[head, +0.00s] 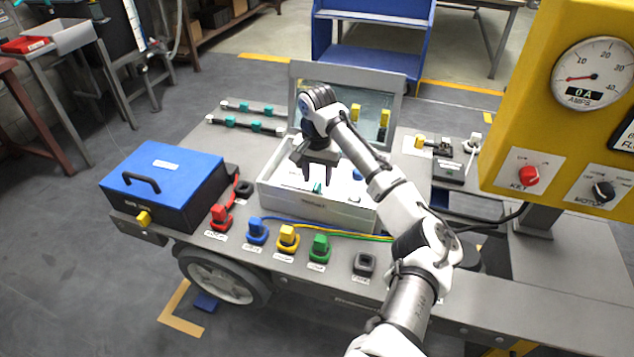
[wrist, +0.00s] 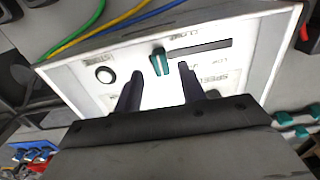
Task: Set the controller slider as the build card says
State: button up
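The controller is a white open-topped box (head: 283,203) in the middle of the chassis, with its raised lid (head: 299,75) behind it. Its slider is a small teal knob (head: 317,188). In the wrist view the teal knob (wrist: 160,62) stands at the left end of a dark slot (wrist: 205,49) in the white panel (wrist: 85,93). My gripper (head: 318,179) is over the panel. In the wrist view my gripper (wrist: 161,75) is open, its fingers either side of the knob's line, with the knob a little beyond the tips. I cannot make out a build card.
A blue-lidded black box (head: 165,172) stands left of the controller. Red, blue (head: 257,230), yellow and green plugs line the front edge, with cables. A yellow panel (head: 510,120) with an ammeter reading 0 A, a red key knob and a motor knob stands at right.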

aim_at(317, 186)
jog(key=shift+f, duration=1.5)
grip_shut()
